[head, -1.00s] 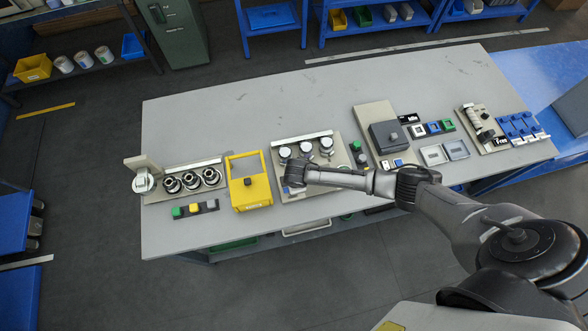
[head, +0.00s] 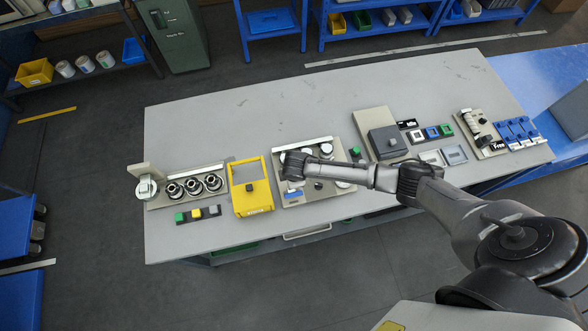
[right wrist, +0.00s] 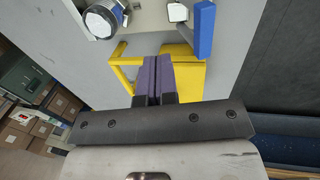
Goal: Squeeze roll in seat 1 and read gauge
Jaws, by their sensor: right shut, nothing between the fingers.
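A light fixture plate (head: 318,194) lies mid-table with several round silver-and-white pieces at its back, one of them a roll-like piece (head: 326,149). My right gripper (right wrist: 157,62) is shut and empty, its purple fingers together. In the head view my right wrist covers the plate's left part, and the fingertips are hidden. In the right wrist view a round silver piece with a blue side (right wrist: 103,18) stands left of the fingers and a blue bar (right wrist: 203,30) right of them, both apart from them. I cannot tell which seat is seat 1 or read any gauge. My left gripper is out of view.
A yellow frame (head: 254,208) stands left of the plate; it also shows behind my fingers (right wrist: 190,80). Further left are several dark ring-shaped parts (head: 192,186) and a row of buttons (head: 197,214). A dark grey box (head: 388,141) stands to the right. The table's back is clear.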

